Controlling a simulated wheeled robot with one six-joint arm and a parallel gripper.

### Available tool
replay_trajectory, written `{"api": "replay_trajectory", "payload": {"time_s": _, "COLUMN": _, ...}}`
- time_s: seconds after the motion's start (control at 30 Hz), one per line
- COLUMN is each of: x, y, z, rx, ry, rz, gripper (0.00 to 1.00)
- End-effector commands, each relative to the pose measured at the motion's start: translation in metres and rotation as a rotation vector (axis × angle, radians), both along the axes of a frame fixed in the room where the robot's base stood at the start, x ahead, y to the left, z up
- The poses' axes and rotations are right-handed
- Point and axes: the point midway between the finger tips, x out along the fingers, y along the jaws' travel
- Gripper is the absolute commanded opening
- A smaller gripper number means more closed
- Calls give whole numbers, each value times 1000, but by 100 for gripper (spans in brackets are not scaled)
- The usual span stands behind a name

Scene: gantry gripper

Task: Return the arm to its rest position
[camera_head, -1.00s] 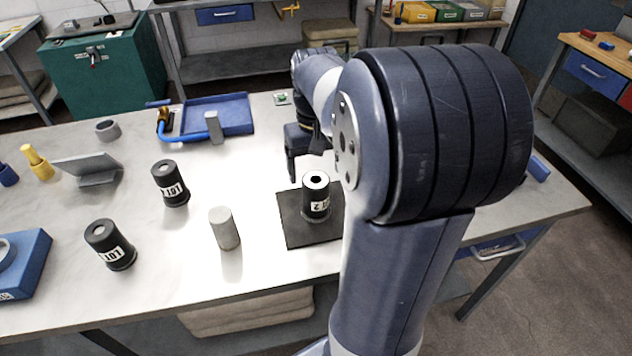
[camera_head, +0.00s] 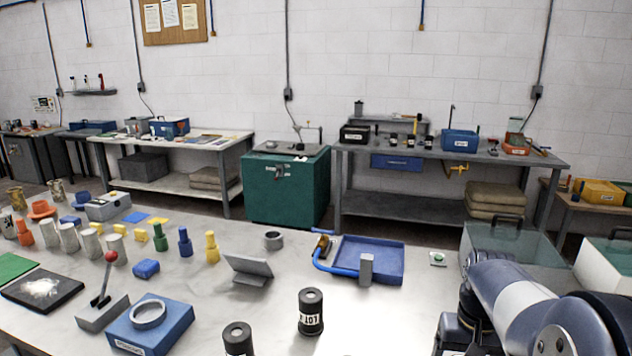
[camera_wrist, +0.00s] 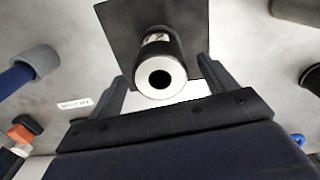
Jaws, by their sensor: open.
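My arm (camera_head: 522,305) is bent over the bench at the lower right of the head view. My gripper (camera_wrist: 162,70) is open in the wrist view, its two dark fingers spread apart. A black canister with a white ring top (camera_wrist: 160,75) stands on a dark square mat (camera_wrist: 118,22) just beyond and between the fingertips. A gap shows on both sides of the canister, so it is not gripped. In the head view only part of the gripper body shows at the bottom edge, and the canister and mat are out of frame.
Two black canisters (camera_head: 311,312) stand on the bench left of my arm. A blue tray (camera_head: 372,258), a grey angled stand (camera_head: 248,270) and a blue block with a ring (camera_head: 150,328) lie further left. Clear glass-like boxes (camera_head: 515,250) stand behind my arm.

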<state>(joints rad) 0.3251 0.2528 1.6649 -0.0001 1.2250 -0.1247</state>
Motion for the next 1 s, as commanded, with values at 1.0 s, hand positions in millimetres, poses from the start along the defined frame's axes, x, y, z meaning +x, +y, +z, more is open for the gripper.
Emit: {"api": "replay_trajectory", "payload": {"time_s": 1.0, "x": 1, "y": 0, "z": -40, "rx": -2, "ry": -5, "rz": 0, "gripper": 80}}
